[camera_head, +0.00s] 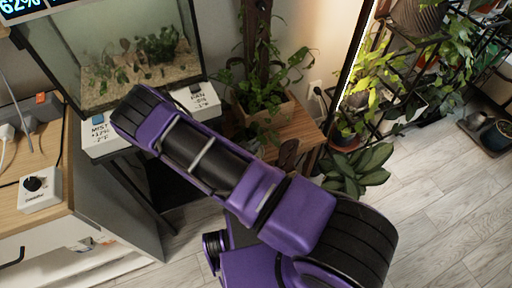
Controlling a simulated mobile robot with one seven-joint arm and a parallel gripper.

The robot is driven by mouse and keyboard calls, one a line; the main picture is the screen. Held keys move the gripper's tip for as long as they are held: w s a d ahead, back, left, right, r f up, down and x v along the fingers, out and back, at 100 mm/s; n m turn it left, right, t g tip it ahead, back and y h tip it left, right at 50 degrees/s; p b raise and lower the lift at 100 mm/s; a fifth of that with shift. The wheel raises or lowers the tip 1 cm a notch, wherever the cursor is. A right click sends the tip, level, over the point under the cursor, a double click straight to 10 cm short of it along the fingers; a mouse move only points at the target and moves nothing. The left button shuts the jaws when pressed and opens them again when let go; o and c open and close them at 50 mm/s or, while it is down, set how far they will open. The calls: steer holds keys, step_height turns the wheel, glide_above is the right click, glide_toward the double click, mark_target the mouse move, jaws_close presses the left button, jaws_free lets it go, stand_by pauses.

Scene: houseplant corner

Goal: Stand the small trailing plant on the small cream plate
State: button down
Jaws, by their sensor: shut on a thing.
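My purple and black arm crosses the middle of the head view from the lower right up to the left, ending at a dark ribbed joint in front of the glass tank. My gripper does not show; whatever it holds is out of sight too. I see no small cream plate in this view. No plant here can be told for certain as the small trailing plant.
A glass tank (150,70) with sand and plants stands at upper left. A potted plant (262,92) is on a wooden stand (299,128). A wooden cabinet (38,150) holds a white dial box (40,190). Plant shelves fill the right; plank floor (440,210) is clear.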

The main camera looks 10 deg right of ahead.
steer(key=shift+f, duration=1.25)
steer(key=shift+f, duration=0.15)
steer(key=c, duration=1)
jaws_free()
steer(key=shift+s+a+r, duration=0.1)
steer(key=shift+r, duration=0.1)
steer(key=p+v, duration=0.1)
steer(key=v, duration=1)
steer(key=shift+s+a+r, duration=0.15)
steer(key=shift+s+a, duration=0.05)
